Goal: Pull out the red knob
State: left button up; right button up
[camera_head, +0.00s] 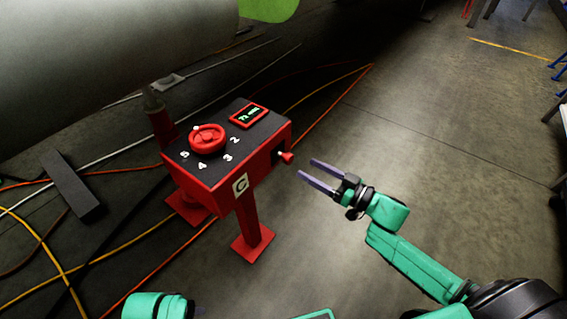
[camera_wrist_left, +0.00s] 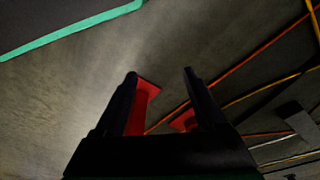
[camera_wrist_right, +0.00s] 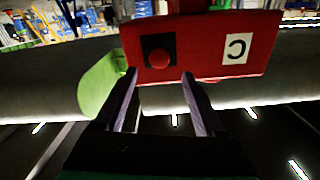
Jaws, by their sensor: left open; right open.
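The red knob (camera_head: 287,157) sticks out from the right side face of a red box with a dark top (camera_head: 243,147). In the right wrist view the knob (camera_wrist_right: 160,59) sits on a black square plate, ahead of the fingertips. My right gripper (camera_head: 308,172) is open and empty; its two fingers point at the knob, and a small gap separates them from it. It also shows in the right wrist view (camera_wrist_right: 160,76). My left gripper (camera_wrist_left: 160,72) is open and empty in the left wrist view, above the floor; the head view shows only part of the left arm at the bottom.
The box carries a red handwheel (camera_head: 207,138) and a small display (camera_head: 249,116), and stands on red legs with foot plates (camera_head: 252,243). Orange, yellow and white cables (camera_head: 330,78) lie on the floor. A large grey body (camera_head: 110,40) hangs behind.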

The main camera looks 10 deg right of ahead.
aim_at(291, 159)
jog(key=b+x, duration=0.1)
jog(key=x, duration=0.7)
jog(key=shift+w+f, duration=0.1)
jog(key=shift+w, duration=0.05)
pick_arm(q)
jog(key=r, duration=0.4)
jog(key=shift+d+r, duration=0.15)
jog(key=shift+d, duration=0.05)
pick_arm(e)
grip_shut()
